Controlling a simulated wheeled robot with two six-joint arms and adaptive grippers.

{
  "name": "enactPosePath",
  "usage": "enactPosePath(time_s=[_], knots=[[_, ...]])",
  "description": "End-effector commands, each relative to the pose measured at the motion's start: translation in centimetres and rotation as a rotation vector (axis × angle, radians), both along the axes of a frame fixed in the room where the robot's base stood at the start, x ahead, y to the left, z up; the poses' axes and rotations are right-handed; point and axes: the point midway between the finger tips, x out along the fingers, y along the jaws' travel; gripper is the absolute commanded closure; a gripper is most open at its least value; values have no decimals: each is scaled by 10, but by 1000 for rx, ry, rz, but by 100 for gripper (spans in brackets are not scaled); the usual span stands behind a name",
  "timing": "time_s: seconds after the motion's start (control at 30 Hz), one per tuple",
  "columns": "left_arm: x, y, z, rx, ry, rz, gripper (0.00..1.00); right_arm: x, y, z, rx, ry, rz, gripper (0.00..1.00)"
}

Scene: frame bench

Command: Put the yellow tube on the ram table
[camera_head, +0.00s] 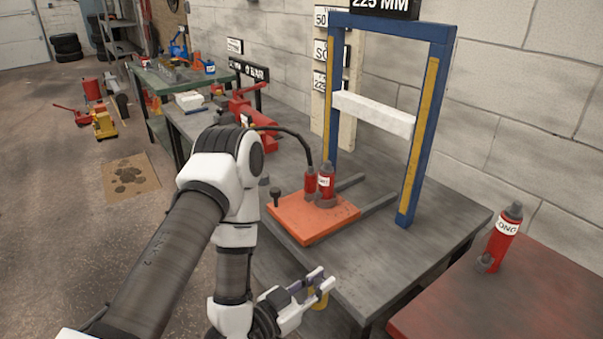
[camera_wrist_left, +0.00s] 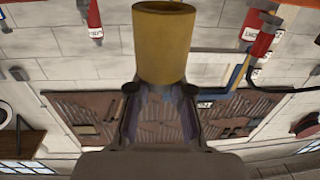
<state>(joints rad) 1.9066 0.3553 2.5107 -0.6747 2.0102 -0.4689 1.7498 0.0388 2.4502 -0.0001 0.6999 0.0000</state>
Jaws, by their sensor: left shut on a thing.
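My left gripper (camera_head: 316,283) is shut on the yellow tube (camera_head: 319,300) in front of the bench's near edge, low in the head view. The tube is apart from the plate, nearer me. My right gripper is not in view.
The blue press frame (camera_head: 412,150) has a white crossbar (camera_head: 374,113) above the bench (camera_head: 375,255). A dark knob (camera_head: 275,193) stands at the plate's left edge. A red-topped table (camera_head: 520,295) at right holds a red cylinder (camera_head: 502,236). The near bench top is clear.

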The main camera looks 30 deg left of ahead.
Motion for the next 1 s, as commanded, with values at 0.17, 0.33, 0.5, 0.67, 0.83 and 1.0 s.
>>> enactPosePath(time_s=[0.17,0.33,0.5,0.67,0.83,1.0], knots=[[8,-6,-5,2,-8,-6,100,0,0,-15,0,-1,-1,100],[47,-24,-12,8,-16,-8,100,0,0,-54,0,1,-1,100],[98,-46,-6,4,-11,-5,100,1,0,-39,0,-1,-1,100],[136,-61,-11,1,-8,-1,100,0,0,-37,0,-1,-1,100],[148,-65,-24,-2,-1,1,100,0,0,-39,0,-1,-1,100],[147,-65,-49,-2,-3,1,100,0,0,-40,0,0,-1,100]])
